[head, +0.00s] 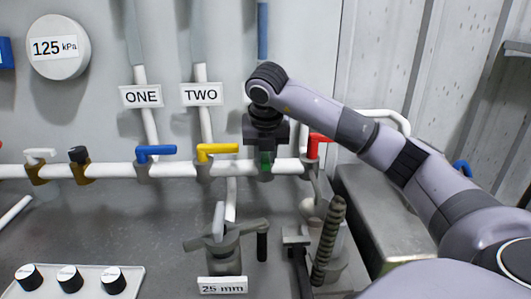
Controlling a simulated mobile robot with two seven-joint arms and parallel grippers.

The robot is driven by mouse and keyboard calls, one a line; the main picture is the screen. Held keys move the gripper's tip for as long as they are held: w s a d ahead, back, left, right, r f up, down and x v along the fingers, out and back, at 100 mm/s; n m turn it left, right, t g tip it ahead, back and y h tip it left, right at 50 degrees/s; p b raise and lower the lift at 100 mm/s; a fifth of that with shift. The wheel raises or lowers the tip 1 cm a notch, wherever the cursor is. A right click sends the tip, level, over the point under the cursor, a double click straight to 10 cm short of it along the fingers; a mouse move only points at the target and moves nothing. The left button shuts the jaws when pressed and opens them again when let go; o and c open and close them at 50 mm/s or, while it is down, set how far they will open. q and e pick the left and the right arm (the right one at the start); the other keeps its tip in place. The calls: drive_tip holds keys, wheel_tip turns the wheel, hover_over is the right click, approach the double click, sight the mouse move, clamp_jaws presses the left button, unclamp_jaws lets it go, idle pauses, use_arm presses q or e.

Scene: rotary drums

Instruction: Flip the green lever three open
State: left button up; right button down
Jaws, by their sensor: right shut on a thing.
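The green lever (265,161) sits on the white horizontal pipe, between the yellow lever and the red lever. Only a small part of it shows below my right gripper (266,148). My right gripper reaches down from above and is shut on the green lever. The wrist and fingers hide most of the lever, so its exact angle cannot be told. My left gripper is not in view.
The yellow lever (217,149) and blue lever (156,151) are to the left on the same pipe (105,170). The red lever (319,139) is close on the right. Below stand a grey valve (225,258) and a dark ribbed handle (329,240).

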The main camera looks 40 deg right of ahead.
drive_tip(key=shift+r, duration=0.1)
drive_tip(key=c, duration=1)
unclamp_jaws()
drive_tip(key=shift+o, duration=0.2)
drive_tip(key=v, duration=0.7)
